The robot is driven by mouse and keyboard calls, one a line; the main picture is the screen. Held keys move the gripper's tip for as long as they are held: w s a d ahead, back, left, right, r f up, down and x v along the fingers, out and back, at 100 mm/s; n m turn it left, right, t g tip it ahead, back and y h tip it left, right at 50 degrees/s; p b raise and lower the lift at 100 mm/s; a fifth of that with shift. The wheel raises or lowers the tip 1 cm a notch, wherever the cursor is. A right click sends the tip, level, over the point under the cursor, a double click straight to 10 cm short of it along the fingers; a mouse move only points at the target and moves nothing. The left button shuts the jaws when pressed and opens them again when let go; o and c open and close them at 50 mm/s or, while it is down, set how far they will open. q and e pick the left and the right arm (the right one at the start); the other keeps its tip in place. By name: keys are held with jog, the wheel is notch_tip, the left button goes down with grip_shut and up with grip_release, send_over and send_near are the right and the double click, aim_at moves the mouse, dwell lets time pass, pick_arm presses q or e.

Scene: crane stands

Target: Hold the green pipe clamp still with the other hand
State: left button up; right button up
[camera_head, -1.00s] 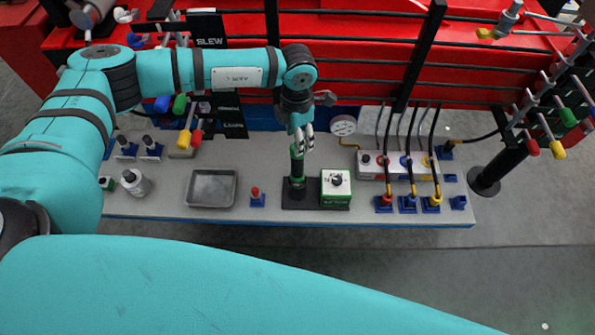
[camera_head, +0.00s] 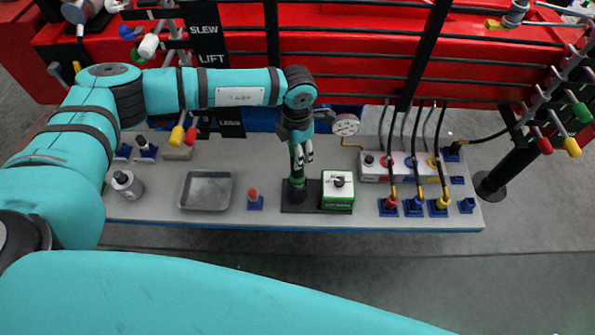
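The green pipe clamp (camera_head: 292,163) stands upright on a dark base plate on the grey bench, near the middle. My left gripper (camera_head: 303,156) points down from above, with its pale fingers at the clamp's upper part. The fingers look slightly apart and partly cover the clamp. I cannot tell whether they press on it. My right gripper is not in view.
A red-topped blue block (camera_head: 255,200) and a grey tray (camera_head: 207,203) lie left. Cabled connectors (camera_head: 414,206) and a gauge (camera_head: 346,125) are right. Red railings rise behind.

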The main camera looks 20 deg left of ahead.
pick_arm(q)
grip_shut()
jog(key=shift+w+r+p, duration=0.15)
jog(key=shift+r+p, duration=0.2)
jog(key=shift+r, duration=0.2)
jog(key=shift+r+p, duration=0.9)
jog(key=shift+r, duration=0.75)
jog(key=shift+r+p, duration=1.75)
jog(key=shift+r, duration=1.8)
